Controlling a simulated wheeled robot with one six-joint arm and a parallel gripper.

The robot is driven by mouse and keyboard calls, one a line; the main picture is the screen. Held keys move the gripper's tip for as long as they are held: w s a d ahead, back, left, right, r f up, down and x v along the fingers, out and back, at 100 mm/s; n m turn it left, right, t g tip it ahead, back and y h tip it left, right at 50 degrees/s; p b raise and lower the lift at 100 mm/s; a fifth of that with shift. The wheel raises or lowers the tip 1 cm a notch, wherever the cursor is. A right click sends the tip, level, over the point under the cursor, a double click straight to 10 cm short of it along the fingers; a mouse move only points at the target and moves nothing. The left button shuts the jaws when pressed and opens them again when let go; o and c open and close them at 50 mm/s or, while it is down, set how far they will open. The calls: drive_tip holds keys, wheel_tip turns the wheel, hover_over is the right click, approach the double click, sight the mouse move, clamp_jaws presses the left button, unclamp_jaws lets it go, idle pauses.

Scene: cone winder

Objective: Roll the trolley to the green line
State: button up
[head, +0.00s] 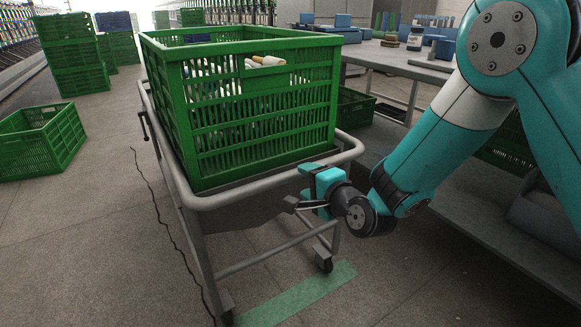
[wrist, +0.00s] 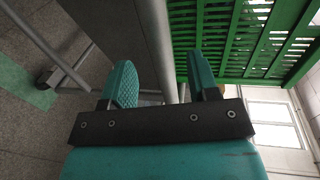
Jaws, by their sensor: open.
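The trolley (head: 255,187) is a grey metal frame with a tubular top rail and castors. Its right near castor (head: 324,265) is close beside the green line (head: 300,294), a flat strip on the floor; the left near castor is by the strip's left end. My gripper (head: 298,188) is open at the trolley's near rail, towards its right corner. In the wrist view the rail (wrist: 152,45) runs between my two spread fingers (wrist: 160,82); I cannot tell whether either touches it. The green line also shows at left there (wrist: 22,82).
A green crate (head: 262,125) holding yarn cones sits on the trolley. A cable (head: 160,217) lies along the floor at left. An empty crate (head: 42,142) and stacked crates (head: 72,58) stand further left. A workbench (head: 400,62) is at right. Floor before the strip is clear.

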sight(291, 172)
drive_tip(key=b+x, duration=0.1)
drive_tip(key=x, duration=0.6)
drive_tip(key=shift+w+a+f, duration=0.1)
drive_tip(key=shift+w+a, duration=0.05)
drive_tip(key=shift+w, duration=0.1)
